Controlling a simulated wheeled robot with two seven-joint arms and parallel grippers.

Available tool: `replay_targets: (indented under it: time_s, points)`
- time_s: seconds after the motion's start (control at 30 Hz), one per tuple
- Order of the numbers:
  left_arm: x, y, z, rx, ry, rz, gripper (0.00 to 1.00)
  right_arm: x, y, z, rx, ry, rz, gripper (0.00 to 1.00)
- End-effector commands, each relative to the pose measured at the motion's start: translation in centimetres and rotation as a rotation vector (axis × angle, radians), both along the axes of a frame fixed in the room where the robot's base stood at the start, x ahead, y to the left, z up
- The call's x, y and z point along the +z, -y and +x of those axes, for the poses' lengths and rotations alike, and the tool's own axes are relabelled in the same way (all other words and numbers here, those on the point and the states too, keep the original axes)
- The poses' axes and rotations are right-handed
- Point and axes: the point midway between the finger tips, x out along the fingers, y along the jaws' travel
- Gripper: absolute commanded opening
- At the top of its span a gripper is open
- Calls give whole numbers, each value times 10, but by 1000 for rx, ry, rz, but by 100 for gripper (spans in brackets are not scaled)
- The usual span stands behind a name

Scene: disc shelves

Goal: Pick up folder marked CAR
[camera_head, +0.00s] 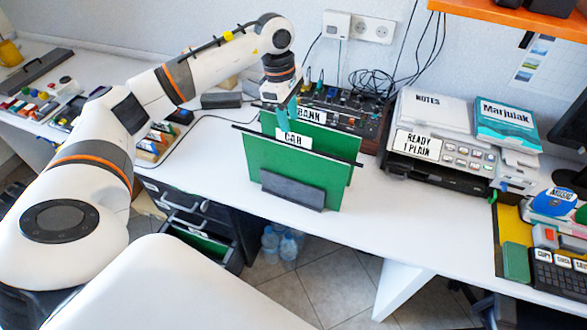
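The green folder marked CAR (293,178) stands upright in a dark grey holder (292,190) on the white desk, with its white label at the top edge. A second green folder marked BANK (338,143) stands behind it, partly hidden. My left gripper (287,118) points down at the label of the CAR folder, with its teal fingers a little apart. Whether the fingers touch the folder is too small to tell. My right gripper is not in view.
Behind the folders is a dark board with knobs and cables (350,117). A black printer (437,158) stands to the right. An open drawer (200,237) and water bottles (280,243) are below the desk. The desk (390,222) is clear right of the folders.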

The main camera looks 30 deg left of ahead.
Motion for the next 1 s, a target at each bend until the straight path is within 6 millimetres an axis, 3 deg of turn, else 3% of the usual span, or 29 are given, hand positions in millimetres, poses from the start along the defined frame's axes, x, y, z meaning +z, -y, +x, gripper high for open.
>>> replay_targets:
  time_s: [0.1,0.37,0.6,0.9,1.0]
  points:
    - [-17,3,0,0,-3,-2,38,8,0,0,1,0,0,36]
    - [-36,8,0,1,-2,-2,38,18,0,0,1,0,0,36]
    - [-71,16,0,0,-1,-3,38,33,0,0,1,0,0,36]
    - [-79,17,1,0,2,-4,38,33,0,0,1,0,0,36]
    - [-79,17,0,0,2,-4,25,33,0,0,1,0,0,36]
